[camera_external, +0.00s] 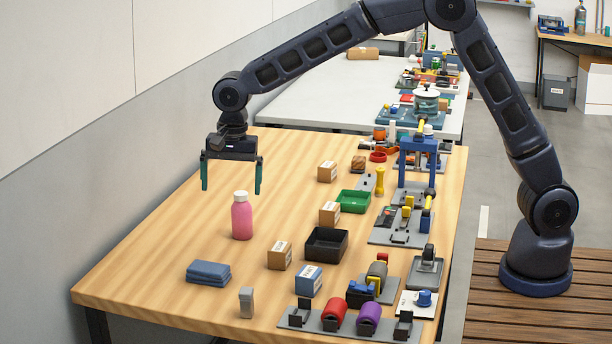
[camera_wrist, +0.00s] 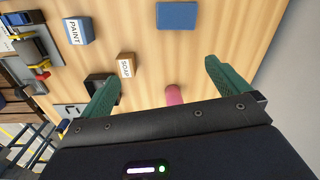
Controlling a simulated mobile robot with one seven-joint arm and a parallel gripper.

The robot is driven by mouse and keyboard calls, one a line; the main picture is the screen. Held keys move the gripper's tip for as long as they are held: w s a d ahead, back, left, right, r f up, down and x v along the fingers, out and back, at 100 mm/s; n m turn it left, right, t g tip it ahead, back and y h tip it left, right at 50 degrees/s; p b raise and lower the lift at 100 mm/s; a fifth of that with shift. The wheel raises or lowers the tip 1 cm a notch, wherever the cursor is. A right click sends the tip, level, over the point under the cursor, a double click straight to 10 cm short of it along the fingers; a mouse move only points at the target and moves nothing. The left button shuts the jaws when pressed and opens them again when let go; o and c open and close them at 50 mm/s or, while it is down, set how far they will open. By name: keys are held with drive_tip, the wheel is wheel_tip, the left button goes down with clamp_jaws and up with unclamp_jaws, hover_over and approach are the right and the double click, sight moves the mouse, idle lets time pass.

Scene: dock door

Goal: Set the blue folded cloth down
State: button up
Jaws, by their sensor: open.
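The blue folded cloth (camera_external: 208,272) lies flat on the wooden table (camera_external: 150,270) near its front left. It also shows in the wrist view (camera_wrist: 177,15) at the top, apart from my fingers. My gripper (camera_external: 231,185) is open and empty, raised above the table behind the cloth. Its two green fingers are spread wide, and they also show in the wrist view (camera_wrist: 160,85). Nothing is between the fingertips.
A pink bottle (camera_external: 242,217) stands below my gripper, between it and the cloth in the picture. A grey block (camera_external: 246,302) stands right of the cloth. Small boxes (camera_external: 280,255), a black tray (camera_external: 325,244) and a green tray (camera_external: 353,201) are further right. The table's left side is clear.

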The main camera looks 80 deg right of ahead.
drive_tip(key=s+d+r+n+t, duration=0.1)
drive_tip(key=s+d+r+n, duration=0.3)
drive_tip(key=s+d+r, duration=0.55)
drive_tip(key=s+d+r+n+t, duration=0.1)
drive_tip(key=s+d+r+n, duration=0.15)
drive_tip(key=s+r, duration=0.75)
drive_tip(key=s+d+f+n, duration=0.1)
drive_tip(key=s+f+n, duration=0.1)
drive_tip(key=s, duration=0.7)
drive_tip(key=s+d+f+n+t, duration=0.1)
drive_tip(key=s+n, duration=0.3)
drive_tip(key=s, duration=0.6)
drive_tip(key=s+d+f+n+t, duration=0.1)
drive_tip(key=s+d+f+n, duration=0.1)
drive_tip(key=s, duration=0.8)
drive_tip(key=shift+s+d+f+n, duration=0.2)
drive_tip(key=shift+f+n, duration=0.35)
drive_tip(key=shift+f, duration=0.15)
idle(2.5)
